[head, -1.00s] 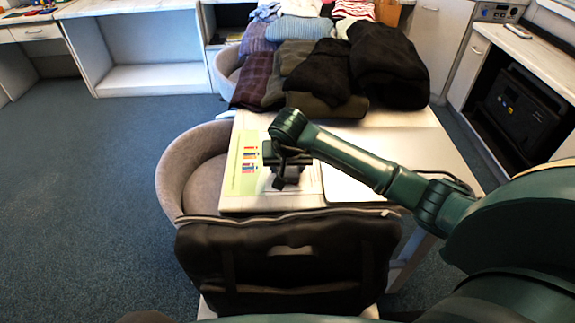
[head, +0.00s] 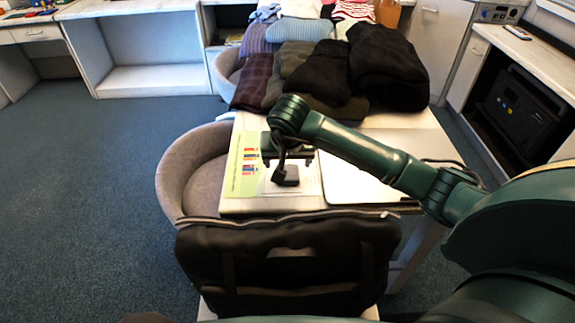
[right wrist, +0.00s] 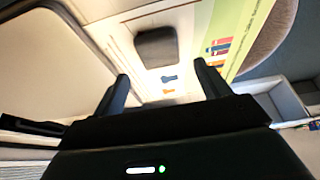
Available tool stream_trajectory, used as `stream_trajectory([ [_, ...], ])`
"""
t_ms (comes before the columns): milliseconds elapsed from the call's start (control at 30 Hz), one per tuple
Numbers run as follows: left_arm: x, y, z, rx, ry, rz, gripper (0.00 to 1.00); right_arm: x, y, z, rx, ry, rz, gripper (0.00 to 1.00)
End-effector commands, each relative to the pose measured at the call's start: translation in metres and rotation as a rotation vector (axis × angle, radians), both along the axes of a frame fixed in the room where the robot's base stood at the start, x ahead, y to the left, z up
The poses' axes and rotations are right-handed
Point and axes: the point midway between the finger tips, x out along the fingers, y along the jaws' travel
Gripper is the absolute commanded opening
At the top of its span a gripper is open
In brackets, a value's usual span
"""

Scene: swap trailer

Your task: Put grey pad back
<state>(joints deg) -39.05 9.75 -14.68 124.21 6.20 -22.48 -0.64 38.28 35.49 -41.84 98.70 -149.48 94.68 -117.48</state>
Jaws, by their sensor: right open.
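The grey pad (head: 286,177), a small dark block with rounded corners, lies on a printed sheet (head: 247,165) on the white table (head: 265,205). In the right wrist view the pad (right wrist: 156,47) lies flat beyond the fingertips, with bare surface around it. My right gripper (head: 287,155) is above the table, just behind the pad in the head view. In the right wrist view its fingers (right wrist: 163,76) are spread, with nothing between them. My left gripper is not in view.
A closed laptop-like panel (head: 365,185) lies right of the sheet. Folded clothes (head: 320,75) are piled at the table's far end. A black bag (head: 290,260) stands at the near edge. A grey chair (head: 190,170) is at left, with open floor beyond.

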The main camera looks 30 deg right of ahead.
Motion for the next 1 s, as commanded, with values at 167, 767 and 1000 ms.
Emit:
stream_trajectory([
  [167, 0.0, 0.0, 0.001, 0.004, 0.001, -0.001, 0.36, -0.013, 0.006, 0.038, -0.002, -0.005, 0.002, 0.75],
  [767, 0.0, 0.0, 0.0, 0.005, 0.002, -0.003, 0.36, -0.026, 0.012, 0.068, -0.001, 0.0, 0.0, 0.75],
  [1000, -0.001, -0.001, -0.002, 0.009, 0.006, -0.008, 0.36, -0.026, 0.012, 0.068, -0.001, 0.0, 0.0, 0.75],
])
